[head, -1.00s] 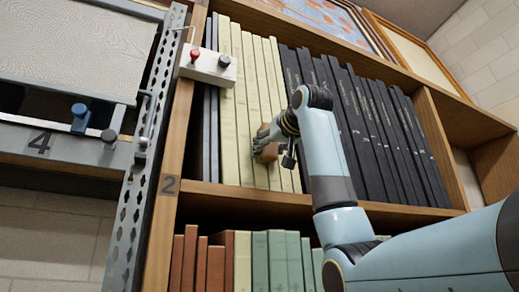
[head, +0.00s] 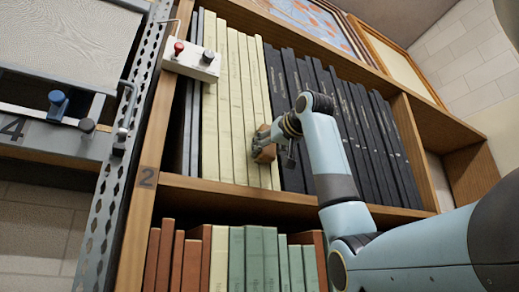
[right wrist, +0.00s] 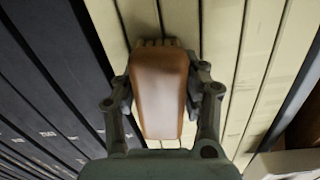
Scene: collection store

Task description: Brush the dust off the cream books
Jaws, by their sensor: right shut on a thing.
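The cream books (head: 228,110) stand upright in a row on the upper shelf, between dark books on both sides. My right gripper (head: 262,148) is in front of the lower part of the rightmost cream books. It is shut on a brown brush (head: 265,153). In the right wrist view the brush's brown handle (right wrist: 160,90) lies between the two fingers, and its bristle end points at the cream spines (right wrist: 222,45). I cannot tell whether the bristles touch the spines. No dust can be made out clearly. My left gripper is not in view.
Black books (head: 350,125) fill the shelf to the right. Brown and green books (head: 245,255) stand on the lower shelf. A metal rack (head: 110,190) is at left.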

